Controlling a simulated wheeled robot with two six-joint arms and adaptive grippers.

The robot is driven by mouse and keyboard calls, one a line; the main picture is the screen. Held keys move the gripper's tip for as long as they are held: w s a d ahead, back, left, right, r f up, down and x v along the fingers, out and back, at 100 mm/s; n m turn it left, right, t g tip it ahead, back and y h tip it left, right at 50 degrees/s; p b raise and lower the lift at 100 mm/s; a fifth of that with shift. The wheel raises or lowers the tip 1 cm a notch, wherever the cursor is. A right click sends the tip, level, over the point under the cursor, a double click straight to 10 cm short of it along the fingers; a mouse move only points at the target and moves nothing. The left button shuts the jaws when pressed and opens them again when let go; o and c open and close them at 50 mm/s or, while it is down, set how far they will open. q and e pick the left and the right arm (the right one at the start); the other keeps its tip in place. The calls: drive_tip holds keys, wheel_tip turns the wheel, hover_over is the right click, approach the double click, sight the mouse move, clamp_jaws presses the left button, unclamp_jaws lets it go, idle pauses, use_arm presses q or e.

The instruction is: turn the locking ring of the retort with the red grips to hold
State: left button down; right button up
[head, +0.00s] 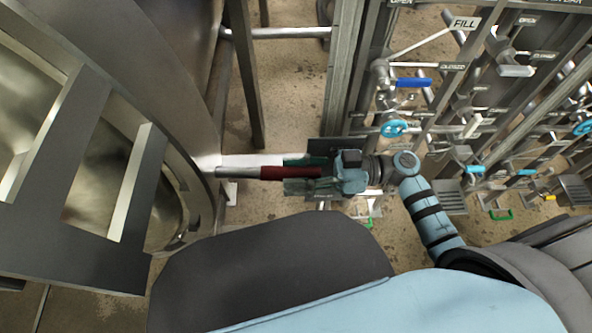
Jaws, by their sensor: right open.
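The retort's locking ring (200,185) curves down the left side of the head view, at the rim of the large metal vessel. A metal handle with a red grip (272,172) sticks out from it to the right, about level. My right gripper (292,174) comes from the right at the end of the blue arm. Its fingers are open, one above and one below the red grip, with the grip between them. Whether they touch the grip, I cannot tell. The grip's right end is hidden at the gripper. My left gripper is not in view.
A grey frame (80,165) crosses the vessel at the left. Bare floor (290,90) lies between.

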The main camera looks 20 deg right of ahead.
clamp_jaws()
drive_tip(key=shift+f, duration=0.1)
idle(0.3)
